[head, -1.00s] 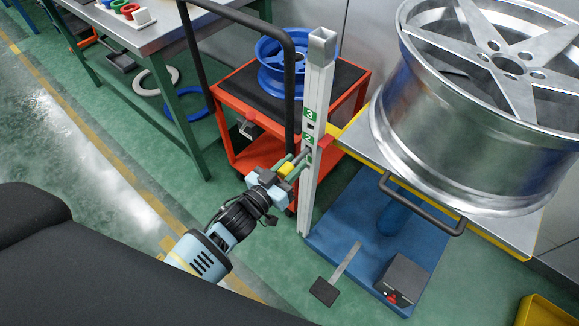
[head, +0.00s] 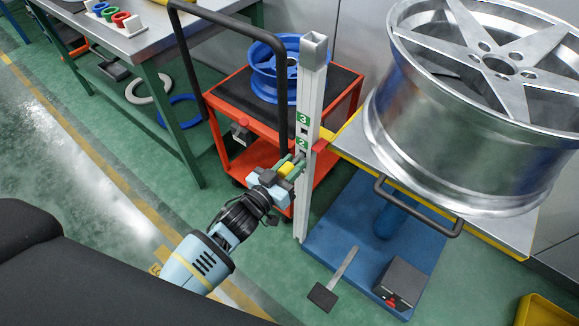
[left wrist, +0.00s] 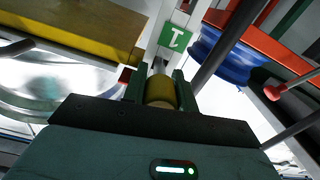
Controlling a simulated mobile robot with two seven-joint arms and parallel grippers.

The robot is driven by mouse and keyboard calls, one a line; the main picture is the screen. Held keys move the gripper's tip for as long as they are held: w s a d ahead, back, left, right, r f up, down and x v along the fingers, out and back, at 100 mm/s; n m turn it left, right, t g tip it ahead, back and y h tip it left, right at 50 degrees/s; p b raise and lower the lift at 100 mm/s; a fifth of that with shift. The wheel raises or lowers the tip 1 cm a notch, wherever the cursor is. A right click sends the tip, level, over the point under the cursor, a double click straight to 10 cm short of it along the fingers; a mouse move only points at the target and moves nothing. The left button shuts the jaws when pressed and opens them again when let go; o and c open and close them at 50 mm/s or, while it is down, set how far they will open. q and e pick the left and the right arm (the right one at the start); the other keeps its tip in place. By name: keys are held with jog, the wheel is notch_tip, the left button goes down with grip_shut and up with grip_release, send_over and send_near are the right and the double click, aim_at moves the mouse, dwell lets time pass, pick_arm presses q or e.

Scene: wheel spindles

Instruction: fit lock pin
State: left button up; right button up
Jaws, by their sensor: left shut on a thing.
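My left gripper (head: 292,164) is shut on a lock pin with a yellow grip (head: 287,169), beside the upright pale square post (head: 314,90). The post carries green labels 3 and 2 with dark holes. In the left wrist view the yellow grip (left wrist: 160,92) sits between the fingers (left wrist: 158,88), and a short metal shaft points at the post near the green label 1 (left wrist: 175,40). The hole in front of the pin is hidden, so I cannot tell whether the tip is in it. My right gripper is in neither view.
A large silver wheel (head: 470,140) rests on a yellow-edged platform by the post, above a blue base (head: 340,230). A red cart (head: 225,98) with a blue rim (head: 262,82) stands behind. A workbench (head: 150,45) is at upper left. Green floor lies open at left.

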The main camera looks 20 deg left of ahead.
aim_at(282, 176)
pick_arm(q)
jog(key=shift+x, duration=0.9)
jog(key=o, duration=1)
jog(key=shift+o, duration=0.2)
jog(key=shift+s+a, duration=0.1)
jog(key=shift+s, duration=0.2)
jog(key=v, duration=0.6)
jog(key=shift+s+a, duration=0.2)
jog(key=shift+s, duration=0.3)
